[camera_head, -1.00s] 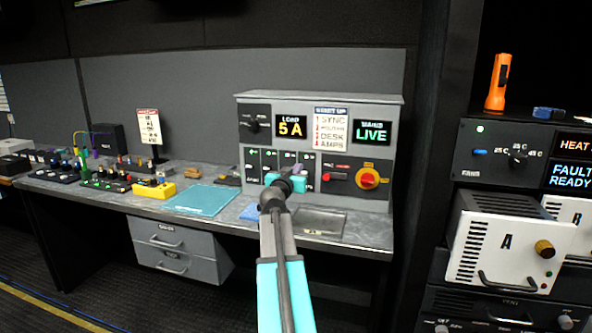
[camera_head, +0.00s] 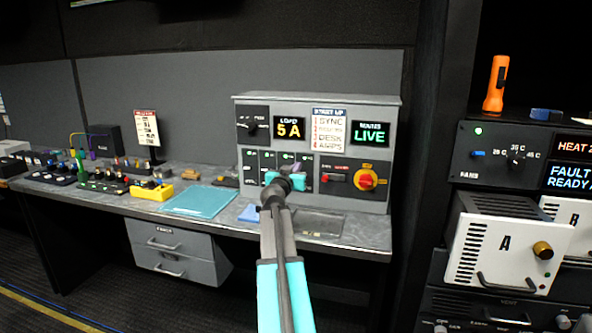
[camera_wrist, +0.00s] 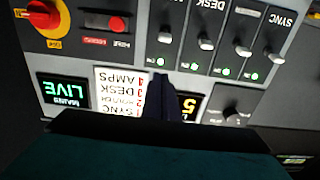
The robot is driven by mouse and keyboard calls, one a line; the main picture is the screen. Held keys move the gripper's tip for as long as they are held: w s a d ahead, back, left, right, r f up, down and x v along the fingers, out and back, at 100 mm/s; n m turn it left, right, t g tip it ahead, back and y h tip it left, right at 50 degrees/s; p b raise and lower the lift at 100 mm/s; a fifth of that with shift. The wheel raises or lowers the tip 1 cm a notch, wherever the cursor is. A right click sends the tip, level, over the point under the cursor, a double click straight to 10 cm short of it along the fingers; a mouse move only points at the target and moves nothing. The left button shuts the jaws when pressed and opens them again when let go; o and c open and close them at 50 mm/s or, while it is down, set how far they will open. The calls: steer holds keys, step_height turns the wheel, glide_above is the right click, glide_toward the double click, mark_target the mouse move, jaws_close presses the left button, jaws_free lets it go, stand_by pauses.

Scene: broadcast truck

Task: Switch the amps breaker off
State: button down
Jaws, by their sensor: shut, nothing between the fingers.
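The amps breaker (camera_wrist: 165,37) appears to be the leftmost lever of the breaker row in the upside-down wrist view, with its green light (camera_wrist: 160,62) lit; its own label is out of frame. My gripper (camera_wrist: 158,82) is shut and empty. In the wrist view its dark fingertips sit just below that light, overlapping the start-up card. In the head view my gripper (camera_head: 284,178) is in front of the breaker panel (camera_head: 240,142) and hides part of the row's right end. I cannot tell whether the fingers touch the panel.
Beside the breakers are a red switch (camera_wrist: 117,23) and a red rotary knob on yellow (camera_head: 366,180). The load display (camera_head: 289,129) reads 5 A and the mains display (camera_head: 370,134) reads LIVE. The desk (camera_head: 350,231) holds a teal mat (camera_head: 200,201). A rack stands at right.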

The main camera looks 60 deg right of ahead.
steer(key=shift+p+x, duration=0.75)
steer(key=shift+x, duration=2.8)
steer(key=shift+d+f, duration=0.1)
steer(key=shift+f, duration=0.05)
steer(key=shift+s+a+f, duration=0.1)
steer(key=shift+a+f, duration=0.1)
steer(key=shift+f, duration=0.4)
steer(key=shift+s+a+f, duration=0.1)
steer(key=shift+a+f, duration=0.1)
steer(key=shift+f, duration=0.35)
steer(key=shift+a+f, duration=0.25)
steer(key=shift+f, duration=0.35)
steer(key=shift+s+d+f+b, duration=0.1)
steer(key=shift+f+b, duration=0.05)
steer(key=shift+b, duration=0.2)
